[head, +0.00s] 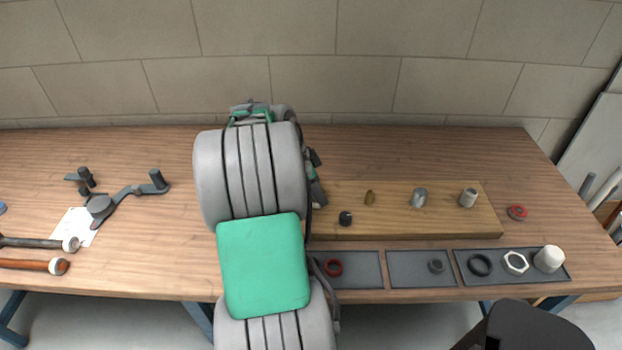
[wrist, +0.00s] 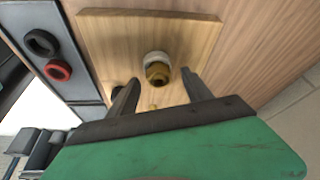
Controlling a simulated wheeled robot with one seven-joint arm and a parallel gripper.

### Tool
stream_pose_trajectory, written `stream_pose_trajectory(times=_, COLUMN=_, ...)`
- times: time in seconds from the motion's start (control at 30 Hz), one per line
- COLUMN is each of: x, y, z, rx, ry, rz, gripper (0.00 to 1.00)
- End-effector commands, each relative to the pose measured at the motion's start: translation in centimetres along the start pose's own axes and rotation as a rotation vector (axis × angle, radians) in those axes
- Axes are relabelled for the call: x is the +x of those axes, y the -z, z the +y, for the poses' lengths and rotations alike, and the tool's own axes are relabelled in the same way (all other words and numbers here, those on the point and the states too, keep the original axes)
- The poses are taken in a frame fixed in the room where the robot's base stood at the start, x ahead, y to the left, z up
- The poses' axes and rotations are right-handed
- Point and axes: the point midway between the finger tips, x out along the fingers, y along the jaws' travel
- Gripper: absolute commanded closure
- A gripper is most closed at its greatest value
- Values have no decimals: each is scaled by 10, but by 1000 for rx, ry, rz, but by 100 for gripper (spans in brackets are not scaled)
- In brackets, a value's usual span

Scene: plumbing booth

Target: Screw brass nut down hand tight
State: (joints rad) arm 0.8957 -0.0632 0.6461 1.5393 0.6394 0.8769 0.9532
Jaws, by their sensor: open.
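The brass nut (wrist: 158,72) shows in the wrist view, on a pale round fitting (wrist: 156,58) that stands on the wooden board (wrist: 110,40). My gripper (wrist: 161,78) is open, with one dark finger to the left of the nut and one to the right. In the picture the nut lies between the fingertips; I see no contact, and how deep the fingers reach is unclear. In the head view my arm covers the board's left part (head: 440,222), and the nut and my fingertips are hidden there.
A small brass piece (head: 369,198) and grey cylinders (head: 419,198) stand on the board. Trays in front hold a red ring (head: 333,267), a black ring (head: 480,265), a hex nut (head: 515,262) and a white cylinder (head: 549,259). Tools (head: 35,264) lie at left.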

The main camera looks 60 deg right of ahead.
Motion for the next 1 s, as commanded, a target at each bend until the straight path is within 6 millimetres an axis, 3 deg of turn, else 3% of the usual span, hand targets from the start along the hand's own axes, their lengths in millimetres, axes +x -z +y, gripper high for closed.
stream_pose_trajectory(times=0.27, x=3, y=0, z=0, rx=0, ry=0, rz=-1, gripper=43)
stream_pose_trajectory(times=1.0, x=2, y=0, z=0, rx=1, ry=0, rz=0, gripper=100)
